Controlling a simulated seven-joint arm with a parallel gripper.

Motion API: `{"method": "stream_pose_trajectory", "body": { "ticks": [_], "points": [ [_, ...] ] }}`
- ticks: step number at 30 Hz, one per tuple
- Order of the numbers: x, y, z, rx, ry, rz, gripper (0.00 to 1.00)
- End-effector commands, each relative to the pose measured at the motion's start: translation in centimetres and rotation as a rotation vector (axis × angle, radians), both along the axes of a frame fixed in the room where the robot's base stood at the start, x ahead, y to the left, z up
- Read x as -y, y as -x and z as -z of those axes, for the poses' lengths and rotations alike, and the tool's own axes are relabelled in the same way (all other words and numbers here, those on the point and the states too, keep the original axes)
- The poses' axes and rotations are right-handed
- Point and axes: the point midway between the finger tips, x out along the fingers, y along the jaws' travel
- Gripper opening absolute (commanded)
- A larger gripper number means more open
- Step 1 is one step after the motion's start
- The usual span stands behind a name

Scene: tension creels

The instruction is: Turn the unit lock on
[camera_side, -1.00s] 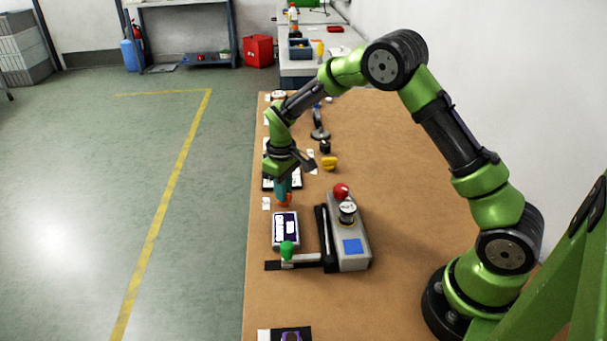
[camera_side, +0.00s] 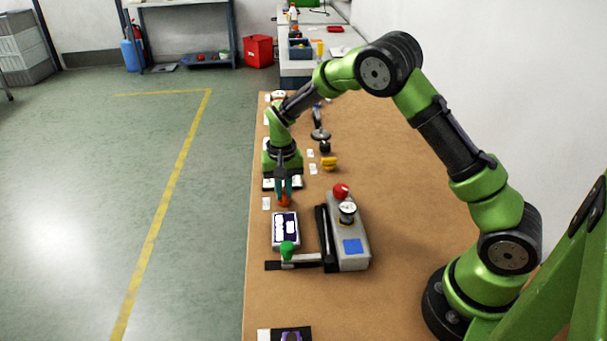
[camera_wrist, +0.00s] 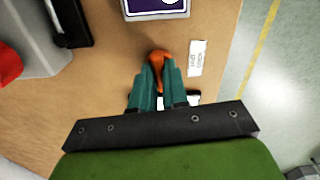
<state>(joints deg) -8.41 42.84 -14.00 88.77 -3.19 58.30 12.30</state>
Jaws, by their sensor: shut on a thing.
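A small orange knob (camera_side: 284,201) stands on the brown bench near its left edge, beside a small white label. It also shows in the wrist view (camera_wrist: 159,55), partly hidden by my fingers. My gripper (camera_side: 283,191) points down at it from above, its teal fingers shut on the knob from both sides. The fingertips (camera_wrist: 160,68) also show in the wrist view. The label (camera_wrist: 197,58) lies to the right of the knob there; its print is too small to read surely.
A boxed display panel (camera_side: 285,229) lies just in front of the knob. A green-knobbed lever (camera_side: 287,250) and a grey unit (camera_side: 350,245) with a red button (camera_side: 341,190) stand nearby. A yellow part (camera_side: 329,163) is behind right. The bench's right side is clear.

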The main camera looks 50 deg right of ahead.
Motion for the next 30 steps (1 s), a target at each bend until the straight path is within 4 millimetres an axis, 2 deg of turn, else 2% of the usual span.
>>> {"method": "stream_pose_trajectory", "body": {
  "ticks": [6, 21, 22, 26, 30],
  "points": [
    [-0.01, 0.06, 0.05, -0.002, 0.0, 0.06, 0.0],
    [-0.02, 0.07, 0.06, -0.003, -0.001, 0.073, 0.0],
    [-0.02, 0.07, 0.06, -0.003, -0.001, 0.073, 0.18],
    [-0.02, 0.06, 0.05, -0.002, 0.0, 0.073, 0.38],
    [-0.02, 0.04, 0.04, -0.001, -0.001, 0.072, 0.39]
  ]
}}
